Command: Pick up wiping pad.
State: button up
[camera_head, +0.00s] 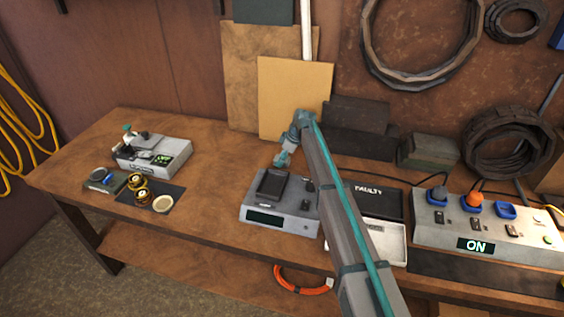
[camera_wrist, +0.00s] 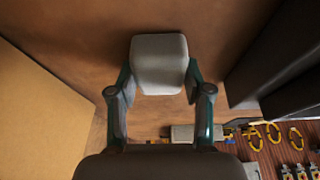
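A pale grey, rounded block, which looks like the wiping pad (camera_wrist: 160,62), is between the two fingers of my gripper (camera_wrist: 160,80) in the wrist view. Both fingers appear to press on its sides. Brown surface shows behind it, and I cannot tell whether the pad touches it. In the head view my gripper (camera_head: 283,159) is small, behind the grey scale. The pad cannot be made out there.
The grey scale (camera_head: 283,217) with a dark block (camera_head: 272,184) stands just in front of my gripper. A tan board (camera_head: 296,98) leans behind it. Dark boxes (camera_head: 357,127) stand to the right.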

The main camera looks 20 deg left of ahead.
jog(key=c, duration=0.5)
jog(key=shift+o, duration=0.2)
jog(key=shift+r, duration=0.1)
jog(key=shift+r+b, duration=0.35)
jog(key=shift+b, duration=0.15)
notch_tip(320, 180, up, 2)
jog(key=shift+d+r+b, duration=0.1)
jog(key=shift+b, duration=0.7)
jog(key=s+d+r+b, duration=0.4)
jog(key=s+d+r, duration=0.2)
jog(key=d+r, duration=0.4)
jog(key=shift+s+d+b, duration=0.15)
jog(key=shift+d+b, duration=0.15)
jog(key=shift+d, duration=0.85)
